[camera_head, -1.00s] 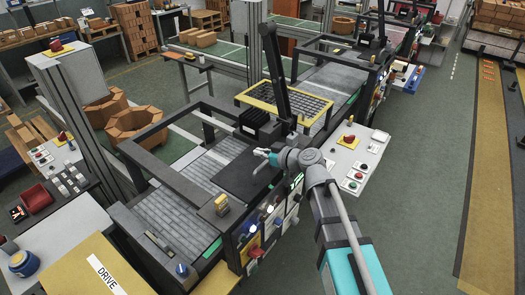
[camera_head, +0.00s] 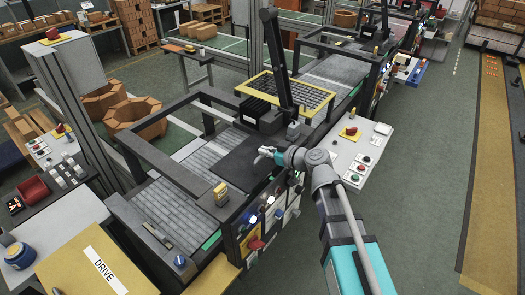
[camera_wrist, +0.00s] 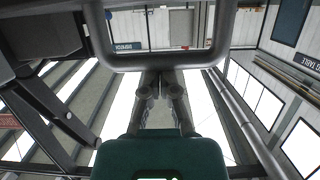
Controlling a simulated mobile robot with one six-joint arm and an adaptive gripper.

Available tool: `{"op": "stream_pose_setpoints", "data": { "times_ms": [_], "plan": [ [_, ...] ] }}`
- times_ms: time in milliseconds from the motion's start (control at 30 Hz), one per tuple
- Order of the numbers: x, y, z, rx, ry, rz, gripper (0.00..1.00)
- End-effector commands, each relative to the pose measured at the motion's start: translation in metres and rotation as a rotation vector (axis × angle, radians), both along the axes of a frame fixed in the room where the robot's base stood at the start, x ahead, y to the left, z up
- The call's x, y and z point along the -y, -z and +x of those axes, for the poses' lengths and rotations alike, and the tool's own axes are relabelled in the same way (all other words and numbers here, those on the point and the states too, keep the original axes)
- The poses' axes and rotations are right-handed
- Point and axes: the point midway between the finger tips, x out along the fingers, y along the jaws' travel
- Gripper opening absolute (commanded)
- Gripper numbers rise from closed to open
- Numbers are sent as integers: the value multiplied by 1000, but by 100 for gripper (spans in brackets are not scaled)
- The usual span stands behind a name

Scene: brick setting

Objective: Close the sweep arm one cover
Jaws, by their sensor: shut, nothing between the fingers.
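The roller-conveyor machine has a dark frame (camera_head: 165,165) and a flat dark plate (camera_head: 228,160). A tall dark arm (camera_head: 277,60) stands upright at its far end, beside a black ribbed block (camera_head: 259,112). A yellow-edged mesh panel (camera_head: 257,84) is behind it. No readable label shows which part is the sweep arm one cover. In the wrist view, my gripper (camera_wrist: 160,82) lies near a thick grey bar (camera_wrist: 165,60); contact is unclear.
A panel with switches and lamps (camera_head: 262,225) lines the machine's front. A light control box with red and green buttons (camera_head: 352,150) is just right of my gripper. A yellow DRIVE box (camera_head: 75,265) is at lower left. Green floor (camera_head: 420,200) is clear to the right.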

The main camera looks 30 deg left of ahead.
Motion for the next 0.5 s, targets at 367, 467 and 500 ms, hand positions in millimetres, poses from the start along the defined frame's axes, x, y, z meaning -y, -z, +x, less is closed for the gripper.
{"op": "stream_pose_setpoints", "data": {
  "times_ms": [367, 467, 500],
  "plan": [
    [4, 4, -4, 6, -7, -16, 0],
    [3, 1, -4, 6, -7, -16, 0],
    [2, -1, -4, 6, -7, -15, 0]
  ]
}}
